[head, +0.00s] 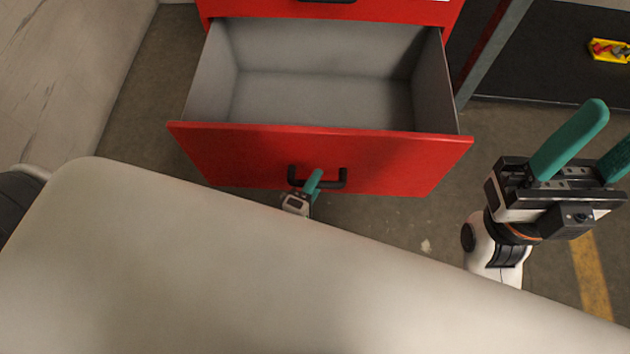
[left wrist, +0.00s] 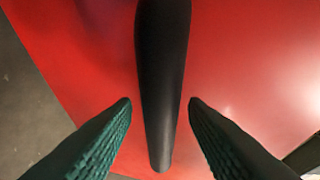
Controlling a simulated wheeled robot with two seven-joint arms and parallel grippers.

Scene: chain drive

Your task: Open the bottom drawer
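The red drawer (head: 320,160) is pulled well out of the red cabinet (head: 400,10), and its grey inside (head: 315,100) is empty. Its black handle (head: 330,184) is on the front face; the handle bar also shows in the left wrist view (left wrist: 162,80). My left gripper (head: 313,181) is at the left part of the handle. In the left wrist view its two green fingers (left wrist: 160,104) stand on either side of the bar, with a narrow gap on each side. My right gripper (head: 612,125) is raised at the right, fingers apart and empty.
A large pale surface (head: 180,270) fills the front and hides most of my left arm. A dark workbench (head: 540,50) with a yellow bin (head: 610,51) of small parts stands at the upper right. Bare floor (head: 425,215) lies between the drawer and my right arm.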

